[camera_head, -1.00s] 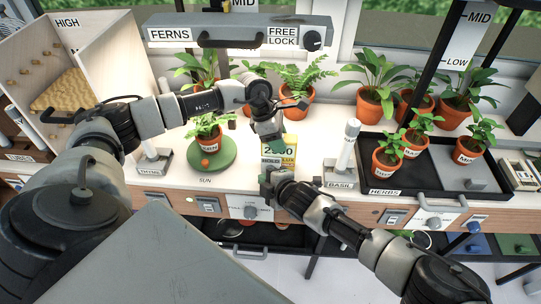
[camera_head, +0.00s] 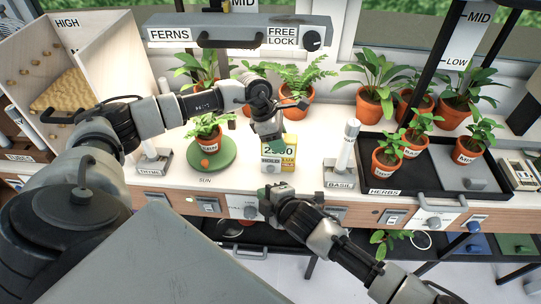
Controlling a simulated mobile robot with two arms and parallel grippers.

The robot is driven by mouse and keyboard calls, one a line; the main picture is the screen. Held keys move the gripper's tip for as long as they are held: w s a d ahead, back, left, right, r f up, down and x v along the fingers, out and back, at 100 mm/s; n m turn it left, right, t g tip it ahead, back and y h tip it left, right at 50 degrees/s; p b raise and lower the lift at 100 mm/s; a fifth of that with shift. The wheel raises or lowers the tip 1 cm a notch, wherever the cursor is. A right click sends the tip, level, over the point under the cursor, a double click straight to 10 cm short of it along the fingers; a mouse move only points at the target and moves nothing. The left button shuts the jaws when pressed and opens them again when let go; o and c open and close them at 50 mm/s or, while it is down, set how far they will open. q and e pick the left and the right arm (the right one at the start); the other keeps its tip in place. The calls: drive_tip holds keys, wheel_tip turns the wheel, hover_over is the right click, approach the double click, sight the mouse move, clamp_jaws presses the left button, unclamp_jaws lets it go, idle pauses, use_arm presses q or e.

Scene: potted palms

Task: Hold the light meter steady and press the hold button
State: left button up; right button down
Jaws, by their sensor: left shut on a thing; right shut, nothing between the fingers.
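The light meter (camera_head: 290,163) is a yellow and pale-green box standing on the white bench. Large dark digits, partly covered, show on its face above small labels. A round grey button (camera_head: 271,169) sits low on its front at the left. My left gripper (camera_head: 272,139) comes down from above and is shut on the meter's upper part, hiding some of its top. My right gripper (camera_head: 264,194) is shut and empty, in front of and below the meter, apart from it at the bench's front edge.
A potted plant on a green disc (camera_head: 222,158) stands left of the meter. The BASIL post (camera_head: 344,155) stands to its right, beside the black HERBS tray (camera_head: 441,189) with several pots. The lamp bar (camera_head: 236,36) hangs above. Knobs line the bench front.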

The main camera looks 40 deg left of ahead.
idle(0.3)
use_arm(q)
drive_tip(key=o, duration=1.1)
drive_tip(key=v, duration=0.5)
drive_tip(key=shift+a+r, duration=0.1)
drive_tip(key=shift+r, duration=0.1)
drive_tip(key=s+a, duration=0.1)
drive_tip(key=a, duration=0.2)
drive_tip(key=s+a, duration=0.2)
drive_tip(key=a, duration=0.2)
drive_tip(key=s+a, duration=0.2)
drive_tip(key=a, duration=0.1)
drive_tip(key=shift+s+a+f, duration=0.15)
drive_tip(key=shift+a+f, duration=0.05)
drive_tip(key=shift+a, duration=0.1)
